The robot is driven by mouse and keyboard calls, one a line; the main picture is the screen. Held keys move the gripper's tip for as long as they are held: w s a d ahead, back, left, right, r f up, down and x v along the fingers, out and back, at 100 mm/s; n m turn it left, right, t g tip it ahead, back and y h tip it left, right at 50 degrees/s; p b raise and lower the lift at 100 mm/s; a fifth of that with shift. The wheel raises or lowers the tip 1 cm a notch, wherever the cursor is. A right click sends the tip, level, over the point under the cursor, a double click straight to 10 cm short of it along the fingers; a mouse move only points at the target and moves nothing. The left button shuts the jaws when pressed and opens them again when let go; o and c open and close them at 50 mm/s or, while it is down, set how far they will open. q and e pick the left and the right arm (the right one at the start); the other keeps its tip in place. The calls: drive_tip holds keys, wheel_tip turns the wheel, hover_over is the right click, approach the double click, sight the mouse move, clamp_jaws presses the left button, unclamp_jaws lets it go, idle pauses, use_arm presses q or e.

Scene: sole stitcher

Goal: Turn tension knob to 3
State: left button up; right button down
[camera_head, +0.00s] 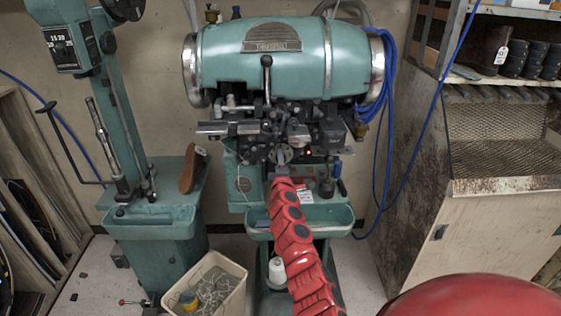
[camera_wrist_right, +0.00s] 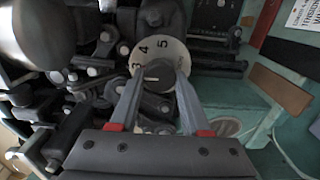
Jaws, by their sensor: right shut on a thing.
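The tension knob (camera_wrist_right: 158,76) is a dark round knob in front of a pale dial plate (camera_wrist_right: 170,48) on the teal stitching machine (camera_head: 262,55). The numbers 3, 4 and 5 show on the plate's upper left. A short pale line shows on the knob's face, but I cannot tell exactly which number it points to. My right gripper (camera_wrist_right: 157,90) is shut on the knob, one grey finger on each side. In the head view my right gripper (camera_head: 281,168) is small at the end of the red arm, just below the dial (camera_head: 284,154). My left gripper is not in view.
Dark levers and rods (camera_wrist_right: 100,45) crowd the left of the knob. A teal tray (camera_head: 335,217) sits below the machine head. A teal column machine (camera_head: 128,130) with a brown shoe (camera_head: 192,168) stands left. A cream bin (camera_head: 232,276) is on the floor. Blue cables hang at right.

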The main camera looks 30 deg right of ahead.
idle(0.4)
drive_tip(key=shift+c, duration=1.9)
unclamp_jaws()
drive_tip(key=shift+a, duration=0.1)
drive_tip(key=b+v, duration=0.2)
drive_tip(key=v, duration=1.5)
drive_tip(key=shift+s, duration=0.2)
